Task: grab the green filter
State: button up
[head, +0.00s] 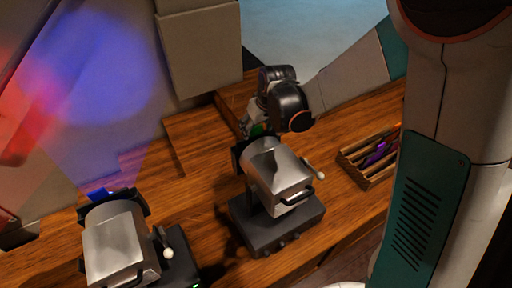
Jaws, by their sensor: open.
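The green filter (257,130) shows as a small green patch just behind the right-hand metal lamp unit, near the wooden step. Most of it is hidden by my gripper and the lamp. My gripper (247,125) is right at the green patch, reaching down from the upper right. Its fingers are small and partly covered by my dark wrist, but they are open. I cannot tell whether they touch the filter.
The right-hand metal lamp (278,175) stands close under my wrist. Another lamp (118,245), with a blue filter (99,194), stands at the lower left. A wooden rack (352,158) holds colored pieces, one a purple filter (375,153). Wooden desk (205,190) lies bare between the lamps.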

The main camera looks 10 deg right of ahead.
jog(key=shift+w+f, duration=0.15)
jog(key=shift+f, duration=0.4)
jog(key=shift+c, duration=0.5)
grip_shut()
jog(key=shift+r, duration=0.15)
